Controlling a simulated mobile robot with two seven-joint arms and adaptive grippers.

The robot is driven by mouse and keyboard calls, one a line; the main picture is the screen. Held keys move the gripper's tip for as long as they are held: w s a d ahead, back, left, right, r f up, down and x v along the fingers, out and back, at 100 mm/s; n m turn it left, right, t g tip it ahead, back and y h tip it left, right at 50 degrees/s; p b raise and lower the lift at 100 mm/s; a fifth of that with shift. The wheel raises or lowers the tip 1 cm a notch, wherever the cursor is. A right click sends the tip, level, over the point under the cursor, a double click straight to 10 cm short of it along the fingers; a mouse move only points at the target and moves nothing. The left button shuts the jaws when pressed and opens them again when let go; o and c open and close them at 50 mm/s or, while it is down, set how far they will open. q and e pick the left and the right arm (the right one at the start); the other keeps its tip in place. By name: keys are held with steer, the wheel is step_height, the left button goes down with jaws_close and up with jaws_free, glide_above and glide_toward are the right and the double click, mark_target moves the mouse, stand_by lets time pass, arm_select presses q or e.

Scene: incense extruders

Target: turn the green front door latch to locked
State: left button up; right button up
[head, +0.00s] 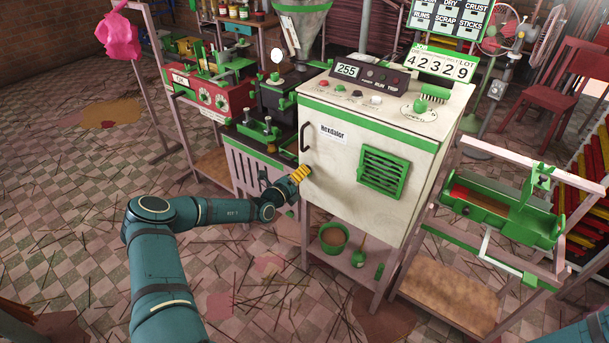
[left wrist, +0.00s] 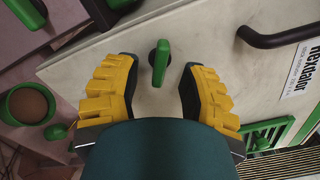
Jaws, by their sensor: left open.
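The green front door latch (left wrist: 159,62) shows in the left wrist view as a small knob on the pale cabinet door (head: 344,178). It lies between the two yellow-padded fingers of my left gripper (left wrist: 157,88), which is open around it. I cannot tell whether either finger touches it. In the head view my left gripper (head: 300,174) is at the left edge of the door, below the black handle, and hides the latch. My right gripper is not in view.
The black door handle (left wrist: 288,38) is to the right of the latch in the wrist view. A green vent (head: 382,173) is on the door. A green pot (head: 334,238) stands on the shelf below. A green-framed machine (head: 505,208) stands at right.

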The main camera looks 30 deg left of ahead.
arm_select(q)
steer(key=shift+w+d, duration=0.1)
steer(key=shift+w, duration=1.05)
jaws_close()
